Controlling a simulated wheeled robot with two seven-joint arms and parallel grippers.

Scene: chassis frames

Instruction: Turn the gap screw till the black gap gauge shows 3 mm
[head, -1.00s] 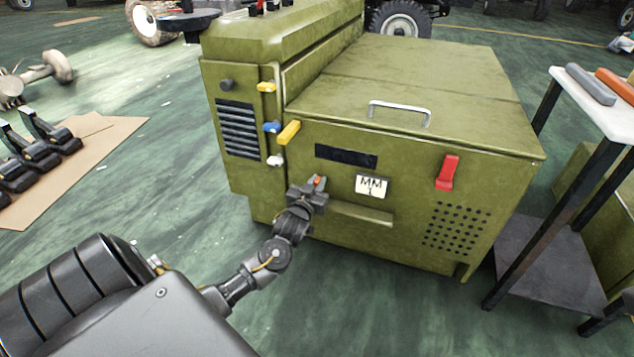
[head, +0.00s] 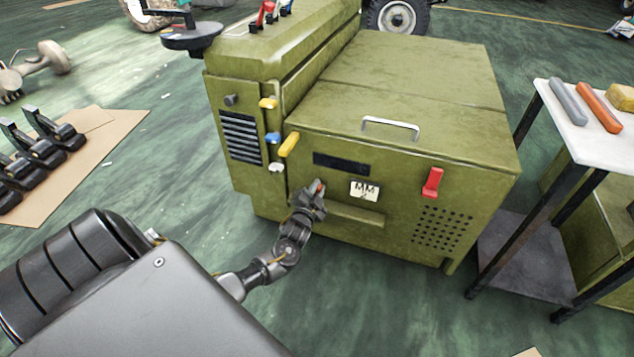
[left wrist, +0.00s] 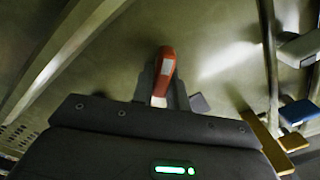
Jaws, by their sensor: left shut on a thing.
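My left gripper (head: 316,190) is at the front of the green machine (head: 440,140), shut on a small orange-red knob that I take for the gap screw (head: 321,187). In the left wrist view the screw (left wrist: 165,66) stands up between the jaws, with a pale patch on its side and a whitish lower part. The jaws hide much of its base. A black strip (head: 341,163), perhaps the gap gauge, sits above right of the gripper; I can make out no reading on it. A white plate (head: 365,190) marked "MM" has a small mark below the letters, too small to read surely. My right gripper is not in view.
Yellow (head: 289,144), blue (head: 273,137) and white (head: 276,167) handles stick out above left of the gripper. A green ledge (head: 350,215) lies just right of it. A red lever (head: 432,183) is further right. A side table (head: 580,130) stands at the right.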

